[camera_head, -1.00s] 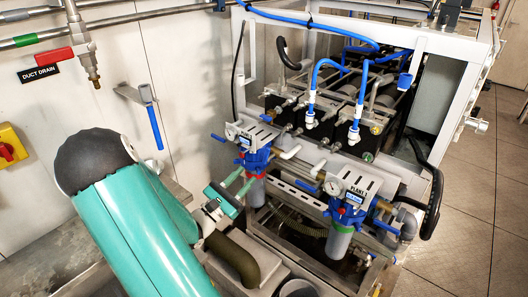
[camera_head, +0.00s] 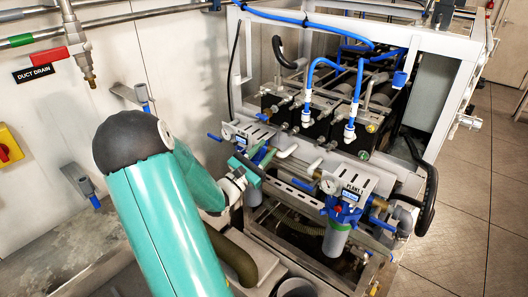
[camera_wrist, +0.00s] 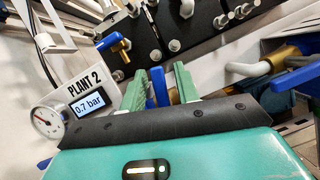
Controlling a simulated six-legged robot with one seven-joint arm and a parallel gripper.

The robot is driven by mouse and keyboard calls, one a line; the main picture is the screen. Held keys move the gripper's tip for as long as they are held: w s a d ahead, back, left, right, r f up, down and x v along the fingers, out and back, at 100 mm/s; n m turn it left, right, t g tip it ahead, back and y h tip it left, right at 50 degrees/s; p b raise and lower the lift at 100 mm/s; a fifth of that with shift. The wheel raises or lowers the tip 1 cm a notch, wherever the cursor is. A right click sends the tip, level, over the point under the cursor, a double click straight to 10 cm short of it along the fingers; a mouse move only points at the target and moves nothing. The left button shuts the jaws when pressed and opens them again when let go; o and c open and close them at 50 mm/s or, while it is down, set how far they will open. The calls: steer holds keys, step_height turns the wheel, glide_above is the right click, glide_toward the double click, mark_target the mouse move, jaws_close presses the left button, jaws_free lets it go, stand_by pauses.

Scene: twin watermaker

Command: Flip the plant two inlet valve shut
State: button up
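The plant two unit shows in the wrist view as a white panel labelled PLANT 2 (camera_wrist: 84,80) with a 0.7 bar display (camera_wrist: 90,103) and a round gauge (camera_wrist: 47,122). My gripper (camera_wrist: 163,80) has its two green fingers apart, with an upright blue piece (camera_wrist: 158,90) between them. I cannot tell whether the fingers touch it. Blue valve handles show at upper left (camera_wrist: 110,42) and at right on a brass valve (camera_wrist: 297,77); which is the inlet is unclear. In the head view my gripper (camera_head: 256,160) is at the plant two unit (camera_head: 246,131), partly covering its blue filter head.
The plant one unit (camera_head: 350,187), with its blue filter head and blue handles, stands close on the right. A white frame (camera_head: 380,38) with hoses and pipes surrounds the machinery. A wall valve with a blue handle (camera_head: 90,195) is at left. Open floor (camera_head: 480,190) lies at right.

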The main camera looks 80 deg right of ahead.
jaws_close()
steer(key=shift+w+d+n+t+h, duration=0.1)
steer(key=shift+w+n+t+h, duration=0.2)
steer(key=shift+n, duration=0.45)
steer(key=shift+w+d+n+t+h, duration=0.1)
steer(key=shift+n+t, duration=0.25)
steer(key=shift+n, duration=0.45)
steer(key=shift+w+n+t+h, duration=0.15)
steer(key=shift+n+t, duration=0.2)
steer(key=shift+n, duration=0.4)
steer(key=shift+o, duration=0.8)
jaws_free()
steer(key=shift+m, duration=0.3)
